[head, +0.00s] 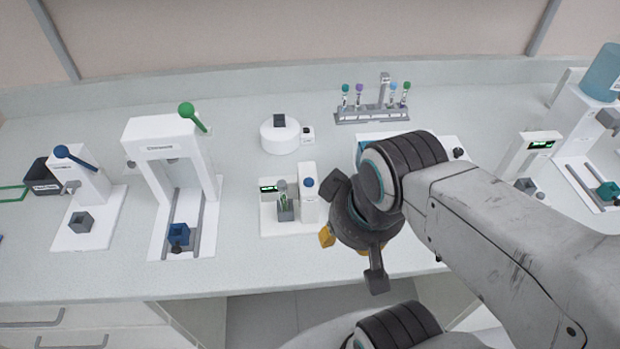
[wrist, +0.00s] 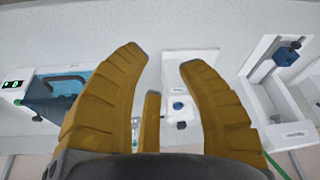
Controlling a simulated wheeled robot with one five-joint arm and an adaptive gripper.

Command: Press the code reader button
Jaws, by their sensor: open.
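A small white device (head: 310,207) on the bench has a green-lit display, a round blue button (head: 309,183) on its right block, and a tube (head: 283,192) upright in a grey holder; it looks like the code reader. My gripper (head: 345,246) is just right of it and nearer the bench's front edge, its yellow fingers partly hidden by my wrist. In the wrist view my gripper (wrist: 162,60) is open and empty, and the blue button (wrist: 178,105) shows between the fingers, apart from them. The lower part of the device is partly hidden there.
A white press (head: 168,137) with a green-knobbed lever and a smaller blue-levered device (head: 90,188) stand left. Behind are a round white unit (head: 280,138) and a tube rack (head: 372,115). A device under my arm shows a blue clear lid in the wrist view (wrist: 65,85).

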